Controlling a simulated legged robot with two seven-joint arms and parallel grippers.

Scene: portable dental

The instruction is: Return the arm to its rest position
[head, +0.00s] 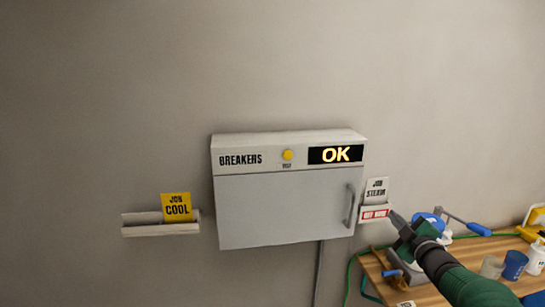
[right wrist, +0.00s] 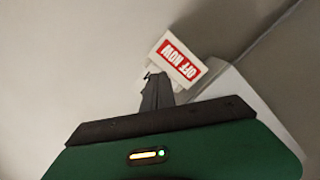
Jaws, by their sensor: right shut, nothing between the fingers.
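My right gripper (head: 397,219) comes in from the lower right in the head view. It is shut and empty, its tip close to the card holder with the red "OFF NOW" label (head: 375,213). In the right wrist view the shut fingers (right wrist: 155,92) point toward the same "OFF NOW" label (right wrist: 180,60); I cannot tell whether they touch it. A white "JOB STERIM" card (head: 377,189) stands in that holder, its last letters hard to read. My left gripper is not in view.
The grey breaker box (head: 280,212) is on the wall, door shut, display (head: 335,154) reading "OK". A yellow "JOB COOL" card (head: 176,207) stands in a wall holder (head: 145,230) at left. A wooden table (head: 385,290) with cups and tools is at lower right.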

